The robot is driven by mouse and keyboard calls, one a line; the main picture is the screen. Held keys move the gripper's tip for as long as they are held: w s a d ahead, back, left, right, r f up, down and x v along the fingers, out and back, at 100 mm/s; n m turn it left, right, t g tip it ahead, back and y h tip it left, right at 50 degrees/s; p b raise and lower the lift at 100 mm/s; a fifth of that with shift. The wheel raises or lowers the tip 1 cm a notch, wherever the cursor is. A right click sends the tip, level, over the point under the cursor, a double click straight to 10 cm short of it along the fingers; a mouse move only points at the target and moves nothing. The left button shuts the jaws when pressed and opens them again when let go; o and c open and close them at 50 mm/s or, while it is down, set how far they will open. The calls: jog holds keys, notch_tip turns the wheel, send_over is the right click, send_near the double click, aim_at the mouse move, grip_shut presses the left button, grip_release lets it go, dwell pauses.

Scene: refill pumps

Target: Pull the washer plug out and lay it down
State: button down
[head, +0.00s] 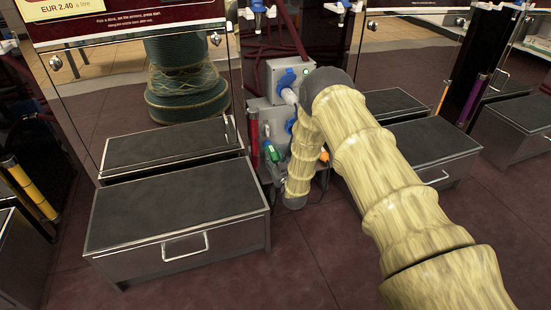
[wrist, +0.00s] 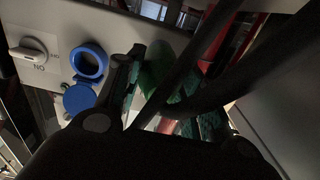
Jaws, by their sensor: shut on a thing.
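My gripper (wrist: 150,92) fills the lower part of the dark wrist view, its fingers around a green plug-like thing (wrist: 157,62) that is partly hidden. I cannot tell from its shape whether this is the washer plug, or whether it sits in a socket. A blue round socket (wrist: 90,63) with its blue lid (wrist: 78,98) hanging open is just left of the fingers. In the head view my arm hides most of my gripper; a small green thing (head: 270,152) shows just left of my wrist, low on the grey socket box (head: 258,113).
A rotary knob (wrist: 28,54) is on the panel at left. In the head view, a low dark-topped metal box (head: 175,208) stands left of the sockets, and an orange plug-like thing (head: 323,157) is right of my wrist.

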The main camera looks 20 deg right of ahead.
jog(key=shift+a+f+b, duration=0.1)
jog(key=shift+f+b, duration=1.3)
jog(key=shift+f, duration=0.45)
jog(key=shift+f+b, duration=0.4)
jog(key=shift+f, duration=0.7)
jog(key=shift+f, duration=0.1)
jog(key=c, duration=0.8)
grip_release()
jog(key=shift+f, duration=0.1)
jog(key=shift+s, duration=0.1)
jog(key=s, duration=1.2)
jog(key=shift+d, duration=0.25)
